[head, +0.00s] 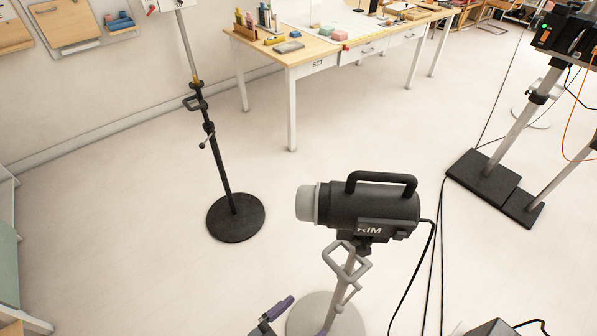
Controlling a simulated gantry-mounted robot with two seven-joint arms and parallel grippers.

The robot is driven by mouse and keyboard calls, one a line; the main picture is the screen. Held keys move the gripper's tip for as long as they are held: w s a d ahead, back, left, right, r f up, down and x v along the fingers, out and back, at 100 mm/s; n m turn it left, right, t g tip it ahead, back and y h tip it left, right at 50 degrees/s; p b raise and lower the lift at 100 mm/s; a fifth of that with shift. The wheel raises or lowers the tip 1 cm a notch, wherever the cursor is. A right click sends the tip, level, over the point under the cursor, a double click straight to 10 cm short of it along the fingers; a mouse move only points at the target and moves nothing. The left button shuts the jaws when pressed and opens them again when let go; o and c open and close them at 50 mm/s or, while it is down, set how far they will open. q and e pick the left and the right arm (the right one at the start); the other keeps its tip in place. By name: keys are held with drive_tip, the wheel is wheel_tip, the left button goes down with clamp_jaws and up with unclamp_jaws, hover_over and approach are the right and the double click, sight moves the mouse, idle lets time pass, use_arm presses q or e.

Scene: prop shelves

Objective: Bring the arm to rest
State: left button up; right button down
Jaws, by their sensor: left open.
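My left gripper (303,316) shows at the bottom edge, left of the middle, with purple fingertips. It is open, and I see nothing between its fingers. Its lower part is cut off by the frame. It is in front of the round grey base (300,318) of a light stand; I cannot tell whether it touches the stand. My right gripper is not in view.
A black studio lamp marked RIM (375,205) tops the grey stand, near my left gripper. A black-based stand (236,217) rises at left. A table marked SET (318,64) is behind. Black cables (440,250) run along the right. Floor between is clear.

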use_arm(q)
drive_tip(key=s+a+f+n+g+y, duration=0.1)
drive_tip(key=s+a+n+g+y, duration=0.2)
drive_tip(key=a, duration=0.4)
drive_tip(key=s+a+f+n+g+y, duration=0.1)
drive_tip(key=s+a+f+g+y, duration=0.15)
drive_tip(key=a+y, duration=0.4)
drive_tip(key=s+a+f+n+g+y, duration=0.1)
drive_tip(key=s+a+n+g+y, duration=0.15)
drive_tip(key=a, duration=0.65)
wheel_tip(320, 180, up, 36)
drive_tip(key=s+p, duration=0.1)
drive_tip(key=p, duration=3.5)
drive_tip(key=shift+s+d+r+y, duration=0.15)
drive_tip(key=shift+s+d+y, duration=0.1)
drive_tip(key=shift+y, duration=0.05)
drive_tip(key=shift+m, duration=0.25)
